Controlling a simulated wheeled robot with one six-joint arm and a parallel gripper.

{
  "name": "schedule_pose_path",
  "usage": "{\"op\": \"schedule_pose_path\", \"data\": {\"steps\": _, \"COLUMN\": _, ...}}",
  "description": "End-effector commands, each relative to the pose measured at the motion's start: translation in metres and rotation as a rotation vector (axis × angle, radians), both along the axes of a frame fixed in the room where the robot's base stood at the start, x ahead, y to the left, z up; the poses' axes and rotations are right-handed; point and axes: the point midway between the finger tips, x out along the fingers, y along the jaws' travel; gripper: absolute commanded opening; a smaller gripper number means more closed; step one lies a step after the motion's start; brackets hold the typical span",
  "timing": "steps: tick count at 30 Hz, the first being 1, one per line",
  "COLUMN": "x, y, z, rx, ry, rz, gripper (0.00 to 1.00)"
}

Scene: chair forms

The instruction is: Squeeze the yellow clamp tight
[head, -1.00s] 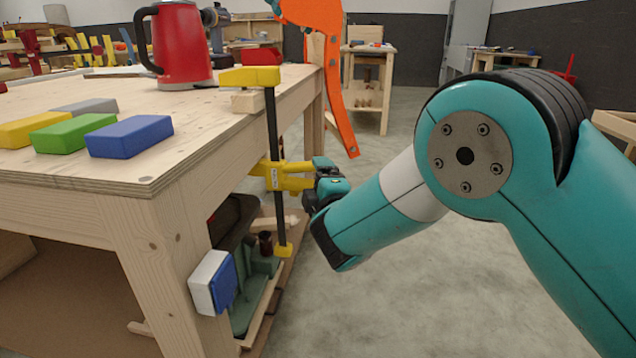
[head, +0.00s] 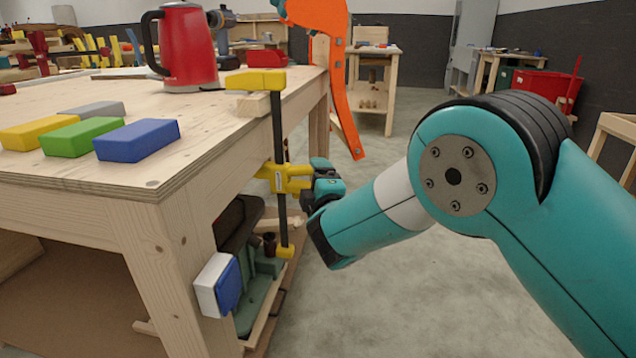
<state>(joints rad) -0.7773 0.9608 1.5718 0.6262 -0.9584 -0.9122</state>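The yellow clamp (head: 278,141) hangs upright at the table's right edge, on a dark bar. Its upper yellow jaw lies over a small wood block (head: 256,104) on the tabletop. Its lower yellow body with a handle sits below the tabletop, and a yellow end piece caps the bar's bottom. My gripper (head: 311,186), teal and black, is right at the handle's right end, seeming to touch it. Its fingertips are hidden or too small to make out, so I cannot tell whether it is open or shut.
The wooden table (head: 60,172) holds yellow, green, blue and grey blocks and a red kettle (head: 186,48). A blue and white block (head: 219,284) is on the table leg. An orange piece (head: 338,75) stands behind the clamp. Floor to the right is open.

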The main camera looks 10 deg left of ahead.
Motion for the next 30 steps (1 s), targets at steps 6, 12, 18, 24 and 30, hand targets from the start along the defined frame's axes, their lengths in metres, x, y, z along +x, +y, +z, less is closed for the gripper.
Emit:
{"op": "schedule_pose_path", "data": {"steps": 6, "x": -0.0035, "y": 0.0066, "z": 0.0012, "rx": 0.011, "ry": -0.001, "rz": 0.015, "gripper": 0.33}}
{"op": "schedule_pose_path", "data": {"steps": 12, "x": -0.0036, "y": 0.0068, "z": 0.0018, "rx": 0.011, "ry": -0.002, "rz": 0.016, "gripper": 0.32}}
{"op": "schedule_pose_path", "data": {"steps": 18, "x": -0.0035, "y": 0.0064, "z": 0.0005, "rx": 0.012, "ry": -0.003, "rz": 0.016, "gripper": 0.76}}
{"op": "schedule_pose_path", "data": {"steps": 24, "x": -0.0033, "y": 0.0060, "z": 0.0002, "rx": 0.013, "ry": -0.002, "rz": 0.015, "gripper": 0.76}}
{"op": "schedule_pose_path", "data": {"steps": 30, "x": -0.0033, "y": 0.0056, "z": 0.0000, "rx": 0.012, "ry": -0.001, "rz": 0.015, "gripper": 0.72}}
